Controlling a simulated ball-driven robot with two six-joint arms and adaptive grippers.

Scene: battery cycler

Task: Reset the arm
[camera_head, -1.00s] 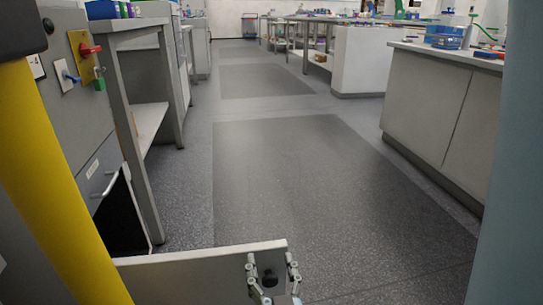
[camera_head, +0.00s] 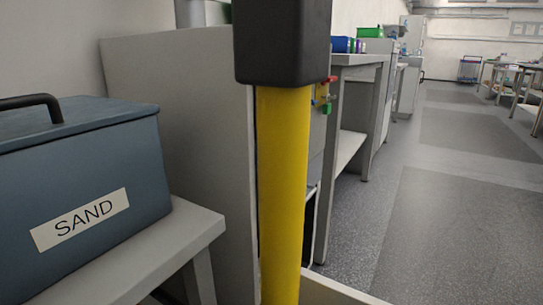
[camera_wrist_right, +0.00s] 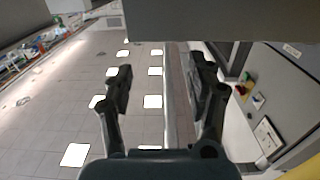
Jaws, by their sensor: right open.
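My right gripper (camera_wrist_right: 163,78) shows in the right wrist view, with its two dark fingers wide apart and nothing between them. Beyond the fingers are a ceiling with bright square lights and, at the right, a pale panel (camera_wrist_right: 235,125) with a small red, yellow and green fitting. In the head view neither gripper shows. My left gripper is out of sight.
A yellow post (camera_head: 283,190) with a black top stands close in front. A blue box labelled SAND (camera_head: 80,180) sits on a grey bench (camera_head: 165,255) at left. Grey cabinets and a shelf bench (camera_head: 350,130) stand behind the post. Open floor (camera_head: 440,230) lies at right.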

